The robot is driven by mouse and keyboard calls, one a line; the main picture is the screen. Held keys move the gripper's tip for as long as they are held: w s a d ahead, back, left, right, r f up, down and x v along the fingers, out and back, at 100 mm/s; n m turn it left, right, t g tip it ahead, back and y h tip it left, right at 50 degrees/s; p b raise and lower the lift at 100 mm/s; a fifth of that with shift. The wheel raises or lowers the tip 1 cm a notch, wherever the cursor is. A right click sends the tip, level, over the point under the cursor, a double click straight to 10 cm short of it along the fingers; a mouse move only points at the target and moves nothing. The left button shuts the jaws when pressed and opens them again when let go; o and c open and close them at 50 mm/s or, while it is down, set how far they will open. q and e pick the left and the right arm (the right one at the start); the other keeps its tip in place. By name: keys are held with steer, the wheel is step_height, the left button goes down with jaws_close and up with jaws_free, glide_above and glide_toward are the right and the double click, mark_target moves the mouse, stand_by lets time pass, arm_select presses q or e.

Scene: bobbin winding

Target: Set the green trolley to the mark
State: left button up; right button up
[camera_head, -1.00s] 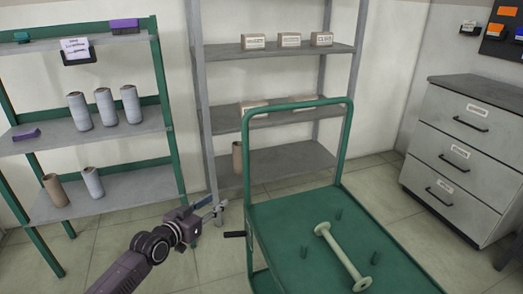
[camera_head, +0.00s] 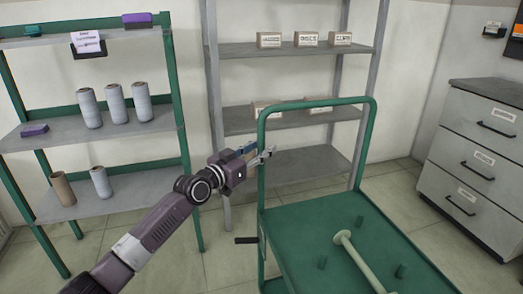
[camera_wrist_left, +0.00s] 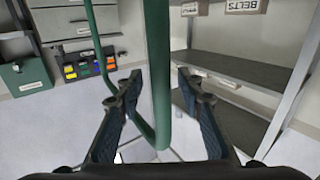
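The green trolley (camera_head: 310,215) stands at the lower right of the head view, its tall hoop handle (camera_head: 318,104) on the far left side. A pale spool (camera_head: 358,262) lies on its deck among short green pegs. My left gripper (camera_head: 266,154) is at the left upright of the handle. In the left wrist view, my left gripper (camera_wrist_left: 160,90) is open, and the green handle tube (camera_wrist_left: 158,60) passes between its fingers with gaps on both sides. No floor mark shows in these views. My right gripper is not in view.
A green-framed shelf (camera_head: 150,112) with grey cones stands at the left. A grey rack (camera_head: 290,52) with small boxes stands behind the trolley. A drawer cabinet (camera_head: 470,150) stands at the right. Tiled floor (camera_head: 400,180) is clear between trolley and cabinet.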

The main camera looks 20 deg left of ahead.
arm_select(q)
steer(key=shift+w, duration=0.1)
jaws_close()
stand_by(0.5)
